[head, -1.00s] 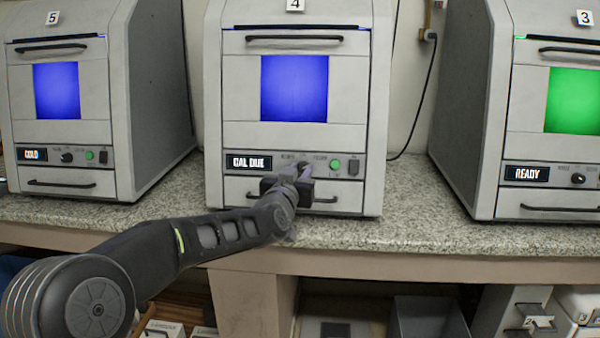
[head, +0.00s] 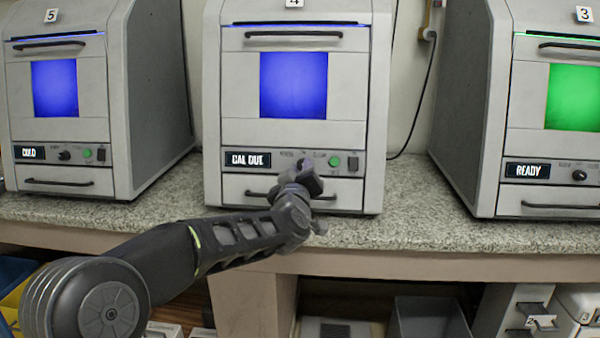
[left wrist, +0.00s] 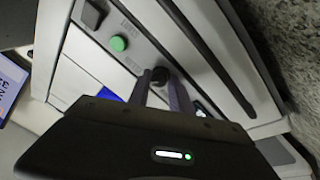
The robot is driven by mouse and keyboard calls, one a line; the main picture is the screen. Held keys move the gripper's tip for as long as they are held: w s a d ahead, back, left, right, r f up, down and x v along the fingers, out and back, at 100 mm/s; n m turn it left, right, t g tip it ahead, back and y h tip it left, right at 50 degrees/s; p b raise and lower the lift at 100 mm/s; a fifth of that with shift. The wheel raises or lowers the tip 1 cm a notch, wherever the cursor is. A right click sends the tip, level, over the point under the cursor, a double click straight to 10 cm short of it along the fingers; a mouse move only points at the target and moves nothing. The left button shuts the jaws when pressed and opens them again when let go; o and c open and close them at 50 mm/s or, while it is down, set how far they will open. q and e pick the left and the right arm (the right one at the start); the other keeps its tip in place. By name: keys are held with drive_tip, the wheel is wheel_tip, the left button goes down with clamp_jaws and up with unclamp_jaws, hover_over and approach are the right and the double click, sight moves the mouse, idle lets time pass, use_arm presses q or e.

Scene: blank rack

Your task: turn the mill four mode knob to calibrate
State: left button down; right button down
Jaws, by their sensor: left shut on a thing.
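Mill four (head: 238,98) stands in the middle of the head view, with a blue window and a display (head: 248,160) reading CAL DUE. My left gripper (head: 304,168) is at its control panel and covers most of the mode knob there. In the left wrist view the dark round mode knob (left wrist: 160,75) sits between the tips of my left gripper (left wrist: 158,84), which is shut on it. The knob's pointer direction cannot be made out. My right gripper is not in view.
A green button (head: 334,161) and a dark switch (head: 353,162) are right of the knob. A drawer handle (head: 262,195) runs below the panel. Mill five (head: 22,80) and mill three (head: 525,90) stand on either side on the speckled counter (head: 400,215).

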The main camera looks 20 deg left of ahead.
use_arm(q)
drive_tip(key=n+y, duration=0.1)
drive_tip(key=n, duration=0.2)
drive_tip(key=n+g+y, duration=0.1)
drive_tip(key=n, duration=0.2)
drive_tip(key=shift+d, duration=0.2)
drive_tip(key=c, duration=1.5)
unclamp_jaws()
drive_tip(key=shift+o, duration=0.2)
drive_tip(key=v, duration=0.7)
drive_tip(key=shift+s, duration=0.3)
drive_tip(key=shift+d, duration=0.2)
